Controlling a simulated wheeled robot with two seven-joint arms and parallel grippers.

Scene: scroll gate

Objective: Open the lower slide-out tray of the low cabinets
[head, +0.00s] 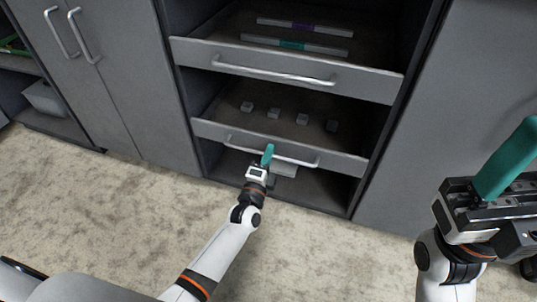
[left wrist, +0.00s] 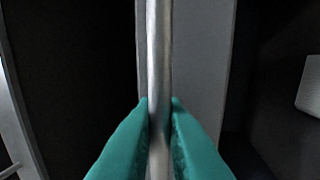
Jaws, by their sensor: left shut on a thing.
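The lower slide-out tray (head: 345,164) is a grey tray with a long silver bar handle (head: 304,162) on its front. Small pale blocks lie inside it, and its interior shows from above. My left gripper (head: 268,155) is at the middle of that handle. In the left wrist view the handle (left wrist: 158,60) runs upright between the teal fingers (left wrist: 160,125), which are shut on it. The tray's grey front (left wrist: 205,60) is behind the bar. My right gripper (head: 505,160) is raised at the right, away from the cabinet; its finger gap does not show clearly.
The upper tray (head: 350,83) with its own handle (head: 270,75) is above, holding long bars. Closed grey doors (head: 100,80) stand left, and a plain grey panel (head: 450,110) right. Carpet (head: 90,200) in front is clear.

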